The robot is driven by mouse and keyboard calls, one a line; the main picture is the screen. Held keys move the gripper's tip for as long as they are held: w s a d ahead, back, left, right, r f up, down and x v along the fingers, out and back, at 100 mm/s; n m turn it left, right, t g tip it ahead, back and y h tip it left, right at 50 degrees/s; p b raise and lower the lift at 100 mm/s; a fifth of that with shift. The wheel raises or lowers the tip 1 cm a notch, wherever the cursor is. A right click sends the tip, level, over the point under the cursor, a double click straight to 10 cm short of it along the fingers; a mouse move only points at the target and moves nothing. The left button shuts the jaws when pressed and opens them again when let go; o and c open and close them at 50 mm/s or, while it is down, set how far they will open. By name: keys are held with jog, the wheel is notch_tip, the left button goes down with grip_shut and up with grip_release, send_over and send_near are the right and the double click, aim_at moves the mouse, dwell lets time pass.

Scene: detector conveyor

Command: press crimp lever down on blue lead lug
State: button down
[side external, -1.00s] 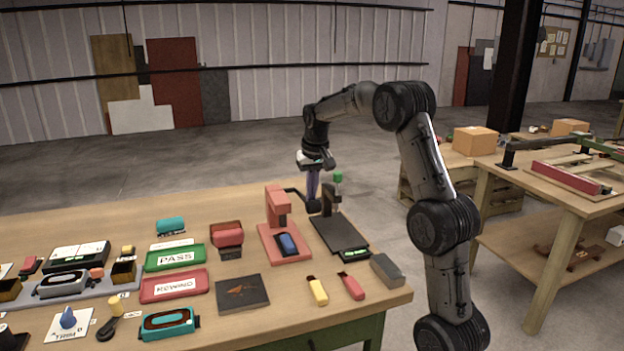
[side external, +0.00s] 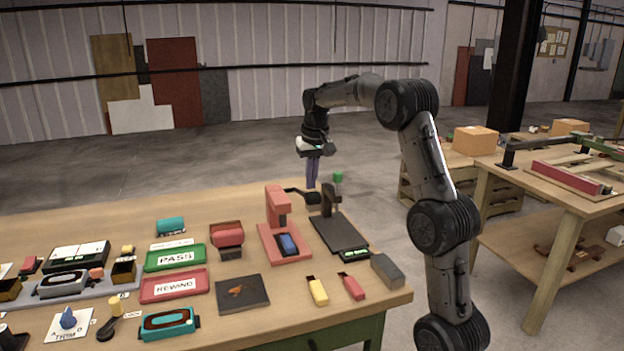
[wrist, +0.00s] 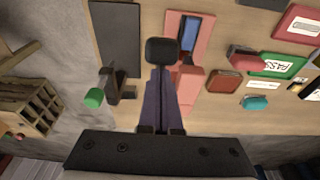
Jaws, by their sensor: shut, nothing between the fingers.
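The red crimp press (side external: 276,206) stands at the far right part of the bench. The blue lead lug (side external: 287,244) lies on its base; it also shows in the wrist view (wrist: 191,34). The black crimp lever (side external: 297,191) sticks out to the right from the press head, nearly level, ending in a black knob (side external: 313,198). The knob (wrist: 162,50) shows just beyond my fingertips in the wrist view. My gripper (side external: 312,185) is shut and empty, pointing down above the knob. I cannot tell whether the fingertips touch it.
A black scale-like stand (side external: 342,233) with a green knob (side external: 337,177) stands close to the right of the lever. Yellow (side external: 317,291) and red (side external: 351,287) pieces lie in front. Green (side external: 175,257) and red (side external: 174,286) trays are left.

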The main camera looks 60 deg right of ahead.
jog(key=shift+s+a+r, duration=0.1)
jog(key=shift+r, duration=2.95)
jog(key=shift+a, duration=0.15)
jog(key=s+a+r+n+t, duration=0.1)
jog(key=s+a+r+n, duration=0.2)
jog(key=a, duration=0.7)
jog(key=s+a+r+n+t, duration=0.1)
jog(key=s+a+r+t, duration=0.15)
jog(key=a+r, duration=0.55)
jog(key=s+a+f+n, duration=0.3)
jog(key=s+a+f, duration=0.3)
jog(key=s+a, duration=0.35)
jog(key=s+a+f+n+y, duration=0.1)
jog(key=s+a+f+n, duration=0.1)
jog(key=s+f, duration=0.6)
notch_tip(320, 180, down, 3)
jog(key=shift+a+f+y, duration=0.2)
jog(key=shift+a+y, duration=0.1)
